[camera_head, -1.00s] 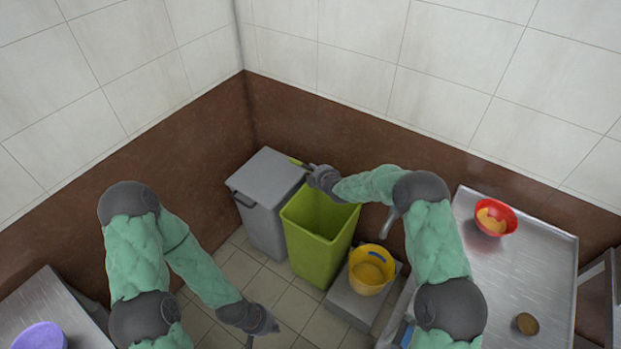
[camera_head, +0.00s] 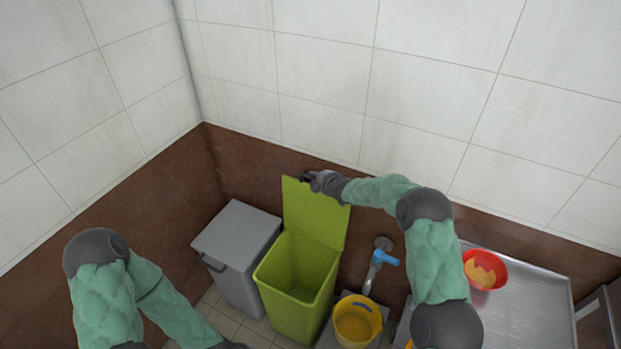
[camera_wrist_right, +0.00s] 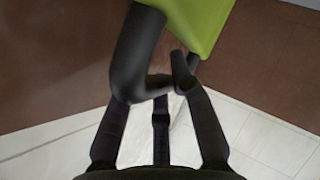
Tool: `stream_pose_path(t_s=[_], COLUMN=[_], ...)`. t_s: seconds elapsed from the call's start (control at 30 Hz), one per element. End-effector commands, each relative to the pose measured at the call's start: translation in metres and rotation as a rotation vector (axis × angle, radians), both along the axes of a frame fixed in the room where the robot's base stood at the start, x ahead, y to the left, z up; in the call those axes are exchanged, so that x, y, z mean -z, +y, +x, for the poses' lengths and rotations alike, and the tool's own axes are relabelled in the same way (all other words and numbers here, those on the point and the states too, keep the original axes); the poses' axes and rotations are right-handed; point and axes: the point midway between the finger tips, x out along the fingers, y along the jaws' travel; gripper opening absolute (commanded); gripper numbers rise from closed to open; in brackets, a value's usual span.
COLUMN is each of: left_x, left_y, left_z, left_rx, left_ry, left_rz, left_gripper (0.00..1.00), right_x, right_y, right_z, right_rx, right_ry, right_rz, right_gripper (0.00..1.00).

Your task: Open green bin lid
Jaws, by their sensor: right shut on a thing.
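The green bin (camera_head: 290,290) stands against the brown wall band, and its inside is visible from above. Its green lid (camera_head: 314,215) stands raised, close to upright, at the back of the bin. In the right wrist view the gripper's dark fingers (camera_wrist_right: 160,85) close by the corner of the green lid (camera_wrist_right: 205,20). My left arm hangs at lower left, and its gripper (camera_head: 235,345) is cut off at the bottom edge, its fingers out of sight.
A grey lidded bin (camera_head: 236,252) stands shut left of the green bin. A yellow bucket (camera_head: 357,322) stands at its right under a blue-handled tap (camera_head: 380,260). A metal table (camera_head: 525,310) holds a red bowl (camera_head: 486,270) at right.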

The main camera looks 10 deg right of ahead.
Motion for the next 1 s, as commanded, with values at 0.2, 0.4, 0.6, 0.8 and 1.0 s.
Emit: stream_pose_path(t_s=[0.2,0.4,0.6,0.8,1.0], left_x=[-0.0011,-0.0010,-0.0010,-0.0010,-0.0010], left_y=[0.0000,-0.0001,-0.0001,-0.0001,0.0000], left_z=[-0.0004,-0.0005,-0.0005,-0.0004,-0.0003], left_rx=[0.000,0.000,0.000,0.000,0.000], left_ry=[0.001,0.001,0.001,0.001,0.001], left_rz=[0.000,0.000,0.000,0.000,0.000], left_gripper=[0.00,0.00,0.00,0.00,0.00], right_x=[0.0028,0.0034,0.0036,0.0040,0.0037], right_y=[-0.0028,-0.0024,-0.0022,-0.0021,-0.0025], right_z=[-0.0022,-0.0024,-0.0027,-0.0028,-0.0027], right_rx=[-0.005,-0.006,-0.006,-0.004,-0.003], right_ry=[0.002,0.002,0.002,0.004,0.004], right_rz=[-0.005,-0.004,-0.004,-0.002,-0.002], right_gripper=[0.00,0.00,0.48,0.49,0.49])
